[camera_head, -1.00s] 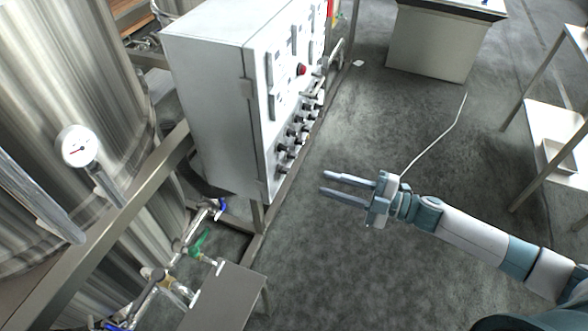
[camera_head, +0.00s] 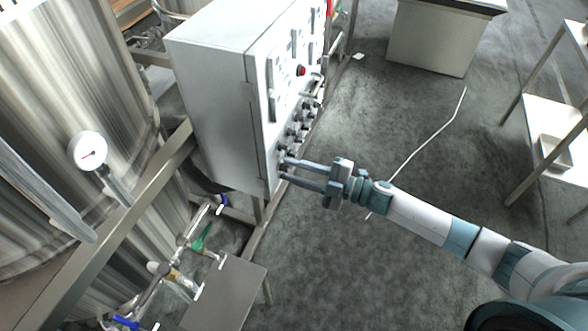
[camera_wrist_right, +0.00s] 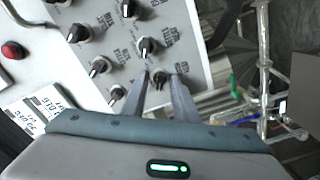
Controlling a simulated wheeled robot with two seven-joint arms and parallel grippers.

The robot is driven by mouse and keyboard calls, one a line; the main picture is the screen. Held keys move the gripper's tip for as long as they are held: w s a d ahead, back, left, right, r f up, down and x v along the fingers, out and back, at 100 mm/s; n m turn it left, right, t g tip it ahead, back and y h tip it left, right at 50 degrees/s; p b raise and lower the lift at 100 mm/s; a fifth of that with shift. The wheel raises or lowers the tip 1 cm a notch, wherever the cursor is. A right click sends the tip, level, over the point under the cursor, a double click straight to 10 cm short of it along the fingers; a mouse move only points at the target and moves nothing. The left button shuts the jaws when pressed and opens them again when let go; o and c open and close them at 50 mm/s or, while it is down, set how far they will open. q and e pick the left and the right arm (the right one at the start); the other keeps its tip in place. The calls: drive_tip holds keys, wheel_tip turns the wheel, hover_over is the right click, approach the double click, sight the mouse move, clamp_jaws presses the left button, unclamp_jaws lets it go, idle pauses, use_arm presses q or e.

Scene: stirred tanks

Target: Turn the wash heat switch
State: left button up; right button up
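The control cabinet (camera_head: 215,110) stands left of centre in the head view, with rows of black rotary switches on its front panel. I cannot read with certainty which one is labelled wash heat. My right gripper (camera_head: 284,168) is at the lower near corner of this panel, fingers pointing at it. In the right wrist view one black switch (camera_wrist_right: 159,77) shows between the tips of my right gripper's fingers, which are apart. I cannot tell whether they touch it. Another switch (camera_wrist_right: 146,47) with a white pointer is just above it. My left gripper is not in view.
Steel tanks (camera_head: 70,60) with a dial gauge (camera_head: 88,151) stand at the left. Pipes with a green valve handle (camera_head: 202,238) and a small metal table (camera_head: 228,295) are below the cabinet. A red button (camera_head: 301,71) is higher on the panel.

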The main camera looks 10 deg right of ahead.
clamp_jaws()
drive_tip(key=shift+m, duration=0.3)
drive_tip(key=m+p, duration=0.2)
drive_tip(key=m, duration=0.1)
drive_tip(key=shift+m, duration=0.4)
drive_tip(key=shift+m+p, duration=0.4)
drive_tip(key=shift+m, duration=1.3)
unclamp_jaws()
